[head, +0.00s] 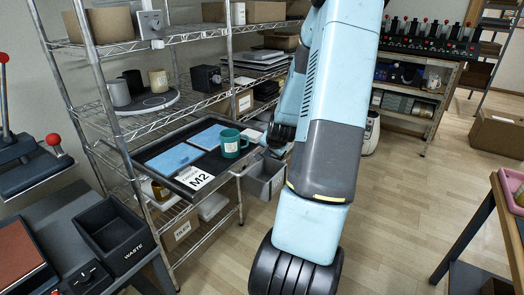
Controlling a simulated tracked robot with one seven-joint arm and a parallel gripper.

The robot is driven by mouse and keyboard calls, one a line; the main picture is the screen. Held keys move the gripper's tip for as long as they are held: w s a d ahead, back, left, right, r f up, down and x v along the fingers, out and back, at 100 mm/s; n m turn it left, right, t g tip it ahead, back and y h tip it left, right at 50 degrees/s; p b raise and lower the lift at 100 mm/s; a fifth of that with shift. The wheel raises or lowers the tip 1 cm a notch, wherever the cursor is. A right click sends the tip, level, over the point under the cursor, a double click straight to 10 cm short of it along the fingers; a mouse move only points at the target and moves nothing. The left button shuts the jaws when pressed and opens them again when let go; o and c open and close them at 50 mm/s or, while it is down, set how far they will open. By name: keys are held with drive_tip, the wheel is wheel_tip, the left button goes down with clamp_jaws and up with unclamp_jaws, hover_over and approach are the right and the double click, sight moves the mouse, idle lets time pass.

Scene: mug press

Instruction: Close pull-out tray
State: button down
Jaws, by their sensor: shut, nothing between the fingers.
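The pull-out tray (149,160) is a dark, shallow tray that sticks out from the middle of a wire shelf rack. Two blue pads (175,158), a green mug (232,143) with a pale label, and a white card marked M2 (194,177) lie on it. My gripper (270,147) is shut and empty by the tray's right end, close to the mug. My arm partly hides it, and I cannot tell whether it touches the tray.
The rack shelf above holds mugs on a round grey stand (146,103) and a black box (206,78). A grey bin (264,180) sits below the tray's right end. A WASTE bin (110,228) stands on the left bench. Open floor lies to the right.

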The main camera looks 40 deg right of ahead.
sight(259, 150)
drive_tip(key=shift+w+a+f, duration=0.2)
drive_tip(key=shift+w, duration=0.55)
drive_tip(key=shift+w+a+f, duration=0.15)
drive_tip(key=shift+w+f, duration=0.1)
drive_tip(key=shift+w, duration=0.5)
drive_tip(key=shift+w+a+f, duration=0.2)
drive_tip(key=shift+w, duration=0.55)
